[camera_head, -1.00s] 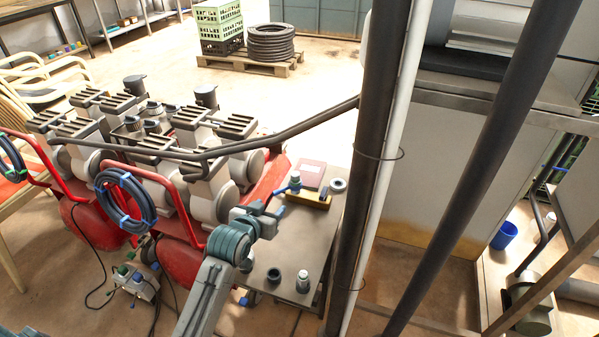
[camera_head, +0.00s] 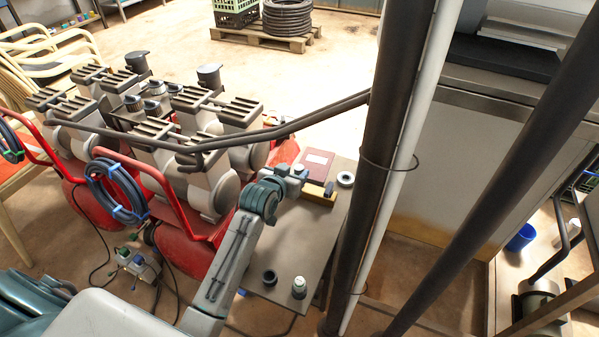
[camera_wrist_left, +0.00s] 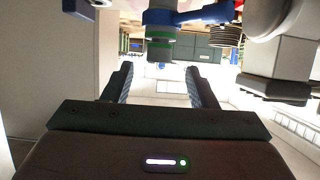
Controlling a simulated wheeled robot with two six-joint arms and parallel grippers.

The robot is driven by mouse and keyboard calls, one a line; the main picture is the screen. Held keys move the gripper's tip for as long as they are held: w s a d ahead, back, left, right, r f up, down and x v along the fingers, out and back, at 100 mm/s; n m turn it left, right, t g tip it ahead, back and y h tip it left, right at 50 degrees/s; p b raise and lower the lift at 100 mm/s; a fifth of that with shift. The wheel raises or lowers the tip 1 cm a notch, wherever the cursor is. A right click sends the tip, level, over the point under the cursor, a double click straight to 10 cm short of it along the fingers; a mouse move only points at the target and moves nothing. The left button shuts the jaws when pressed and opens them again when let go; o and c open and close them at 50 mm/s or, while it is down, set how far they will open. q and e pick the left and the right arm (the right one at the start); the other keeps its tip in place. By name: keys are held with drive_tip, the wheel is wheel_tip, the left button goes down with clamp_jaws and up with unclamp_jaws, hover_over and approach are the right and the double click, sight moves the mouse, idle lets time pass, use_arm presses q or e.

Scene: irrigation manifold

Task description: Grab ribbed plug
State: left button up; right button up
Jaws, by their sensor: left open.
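I cannot tell for sure which part is the ribbed plug. A black round fitting (camera_head: 269,278) and a grey cylinder with a pale top (camera_head: 299,287) stand at the near end of the metal table (camera_head: 300,235). My left gripper (camera_head: 291,177) is over the table's far part, beside a wooden block (camera_head: 320,197) with a dark piece on it. Its fingers are hard to make out there. In the left wrist view, my left gripper (camera_wrist_left: 163,77) is open, with nothing between its fingers. A grey-green fitting (camera_wrist_left: 159,46) with a blue lever (camera_wrist_left: 190,17) shows just beyond and above the fingertips.
Dark and white upright pipes (camera_head: 400,130) stand right of the table. Red-framed pumps (camera_head: 205,190) stand left, with a dark hose (camera_head: 270,131) running across to the pipes.

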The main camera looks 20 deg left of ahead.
sight(297, 171)
use_arm(q)
drive_tip(key=x, duration=0.5)
drive_tip(key=shift+s+d+f, duration=0.15)
drive_tip(key=shift+f, duration=0.15)
drive_tip(key=c, duration=1)
